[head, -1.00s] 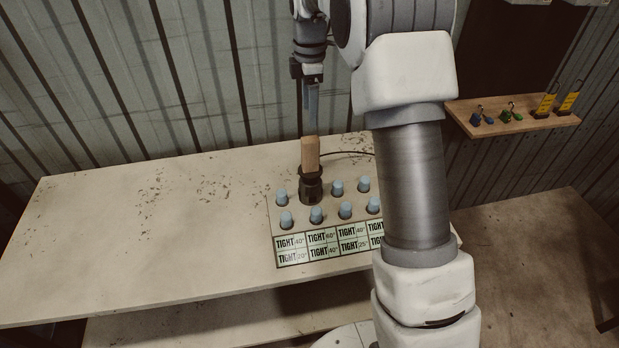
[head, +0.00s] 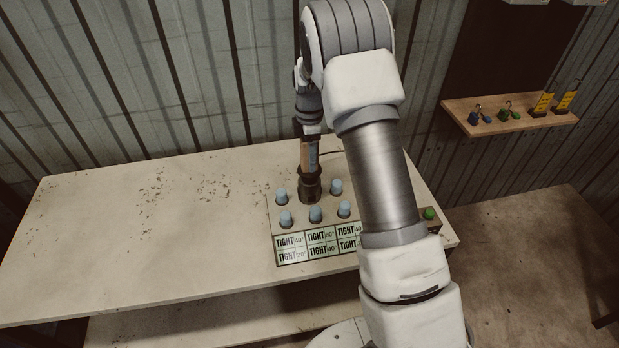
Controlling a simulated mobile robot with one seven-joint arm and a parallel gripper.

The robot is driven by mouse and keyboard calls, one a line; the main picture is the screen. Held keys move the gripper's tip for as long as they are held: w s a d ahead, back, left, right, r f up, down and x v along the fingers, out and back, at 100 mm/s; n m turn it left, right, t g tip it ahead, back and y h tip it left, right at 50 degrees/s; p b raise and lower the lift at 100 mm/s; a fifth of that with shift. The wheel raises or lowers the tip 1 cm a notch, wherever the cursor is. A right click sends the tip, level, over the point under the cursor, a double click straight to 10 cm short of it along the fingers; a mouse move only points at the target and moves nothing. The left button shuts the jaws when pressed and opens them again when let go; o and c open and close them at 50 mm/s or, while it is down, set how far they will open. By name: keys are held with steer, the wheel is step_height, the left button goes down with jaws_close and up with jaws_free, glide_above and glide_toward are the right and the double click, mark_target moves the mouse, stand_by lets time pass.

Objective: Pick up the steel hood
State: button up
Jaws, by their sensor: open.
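The steel hood (head: 311,187) is a dark, short cylinder with an upright wooden handle (head: 304,155). It stands on the panel among the pale blue-capped pegs. My gripper (head: 310,158) points down from above and is open. Its visible grey-blue finger is level with the wooden handle and overlaps it in the picture. The far finger is hidden, and I cannot tell whether the fingers touch the handle. My arm covers the right part of the panel.
Blue-capped pegs (head: 285,218) stand close around the hood. Labels reading TIGHT (head: 322,238) lie in front. A green button (head: 430,213) is at the right. The table (head: 130,235) is clear on the left. A wall shelf (head: 510,118) holds locks and yellow tags.

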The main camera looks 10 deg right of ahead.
steer(key=shift+f, duration=0.2)
jaws_close()
steer(key=shift+r, duration=0.1)
stand_by(1.2)
